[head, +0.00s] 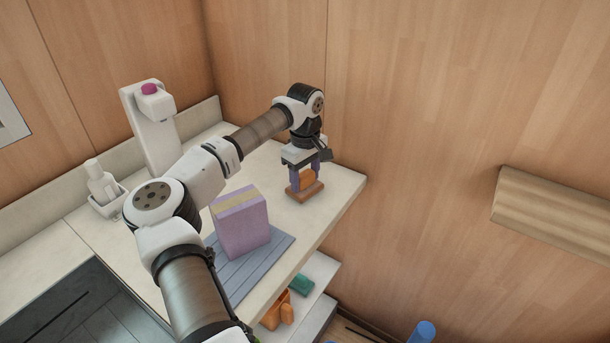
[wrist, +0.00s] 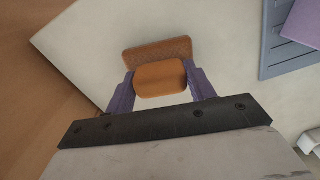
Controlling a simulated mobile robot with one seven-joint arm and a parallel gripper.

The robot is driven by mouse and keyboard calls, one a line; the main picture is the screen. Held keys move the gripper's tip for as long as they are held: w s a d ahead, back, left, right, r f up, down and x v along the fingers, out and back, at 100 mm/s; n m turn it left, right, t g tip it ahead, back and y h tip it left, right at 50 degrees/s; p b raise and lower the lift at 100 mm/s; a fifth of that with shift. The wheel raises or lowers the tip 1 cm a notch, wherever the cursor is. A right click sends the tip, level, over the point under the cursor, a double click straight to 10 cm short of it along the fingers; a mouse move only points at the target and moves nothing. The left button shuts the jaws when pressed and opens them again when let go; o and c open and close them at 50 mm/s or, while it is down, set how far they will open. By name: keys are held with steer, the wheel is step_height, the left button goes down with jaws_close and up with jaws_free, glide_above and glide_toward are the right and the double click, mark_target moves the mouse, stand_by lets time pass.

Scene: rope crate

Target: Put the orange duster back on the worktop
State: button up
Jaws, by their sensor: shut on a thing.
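The orange duster (head: 305,192) is at the right end of the pale worktop (head: 330,203) in the head view. It has a flat brown-orange base and a brighter orange grip block on top. My gripper (head: 306,180) points down over it, with its purple fingers on both sides of the block. In the wrist view the duster (wrist: 160,78) lies between the fingers of my gripper (wrist: 161,85), which are shut on the block. The base appears at or very near the worktop surface; I cannot tell whether it touches.
A purple box (head: 240,224) stands on a blue-grey slatted mat (head: 272,244) left of the duster. A white dispenser (head: 152,130) and a bottle in a holder (head: 103,185) stand farther left. Orange and green things (head: 301,284) lie on a shelf below. A wooden ledge (head: 550,215) is at right.

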steer(key=shift+f, duration=0.25)
steer(key=o, duration=1.1)
steer(key=shift+o, duration=0.2)
step_height(320, 180, up, 14)
steer(key=b, duration=0.3)
